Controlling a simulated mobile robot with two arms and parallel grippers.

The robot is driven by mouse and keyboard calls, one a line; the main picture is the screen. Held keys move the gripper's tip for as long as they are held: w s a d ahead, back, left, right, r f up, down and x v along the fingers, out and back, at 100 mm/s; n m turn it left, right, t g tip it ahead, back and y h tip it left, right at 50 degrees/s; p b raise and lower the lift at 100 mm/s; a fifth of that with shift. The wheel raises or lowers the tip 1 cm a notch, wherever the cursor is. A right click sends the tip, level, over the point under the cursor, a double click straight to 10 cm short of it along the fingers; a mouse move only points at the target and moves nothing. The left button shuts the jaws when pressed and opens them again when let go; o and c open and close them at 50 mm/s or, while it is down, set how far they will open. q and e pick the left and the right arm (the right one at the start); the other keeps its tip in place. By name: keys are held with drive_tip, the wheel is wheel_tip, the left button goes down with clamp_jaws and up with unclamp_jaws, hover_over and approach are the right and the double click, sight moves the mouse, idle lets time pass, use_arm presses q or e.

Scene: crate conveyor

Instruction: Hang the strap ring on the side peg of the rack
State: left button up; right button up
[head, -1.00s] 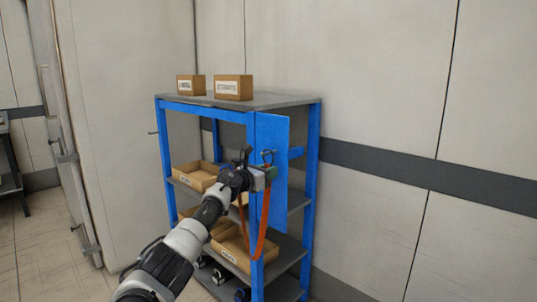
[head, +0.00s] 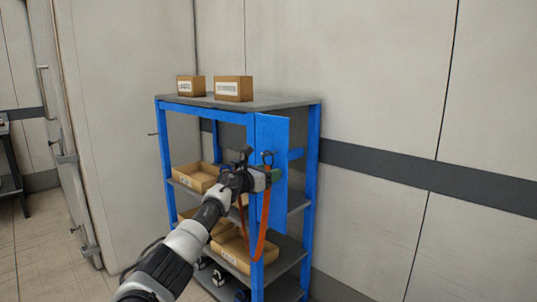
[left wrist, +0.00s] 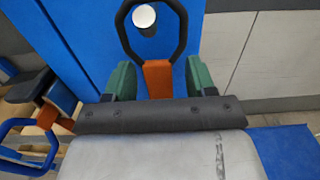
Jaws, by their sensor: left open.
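The strap's black ring (left wrist: 124,35) stands upright against the rack's blue side panel (left wrist: 70,50). The peg's pale round end (left wrist: 144,18) shows inside the ring's opening, so the ring appears to be around the peg. The orange strap (head: 262,240) hangs in a loop below the ring, and its top (left wrist: 158,78) lies between my left gripper's green fingers. My left gripper (head: 270,178) is open, with a gap on each side of the strap. It also shows in the left wrist view (left wrist: 158,80). My right gripper is not in view.
The blue rack (head: 313,150) has grey shelves holding open cardboard trays (head: 230,250). Two small boxes (head: 233,88) stand on its top shelf. A wall (head: 400,90) is close behind the rack. Open floor (head: 50,250) lies to the left.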

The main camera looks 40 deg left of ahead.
use_arm(q)
drive_tip(key=shift+s, duration=0.1)
drive_tip(key=s+a, duration=0.1)
drive_tip(key=s, duration=0.9)
drive_tip(key=shift+s+p, duration=0.3)
drive_tip(key=shift+p, duration=0.1)
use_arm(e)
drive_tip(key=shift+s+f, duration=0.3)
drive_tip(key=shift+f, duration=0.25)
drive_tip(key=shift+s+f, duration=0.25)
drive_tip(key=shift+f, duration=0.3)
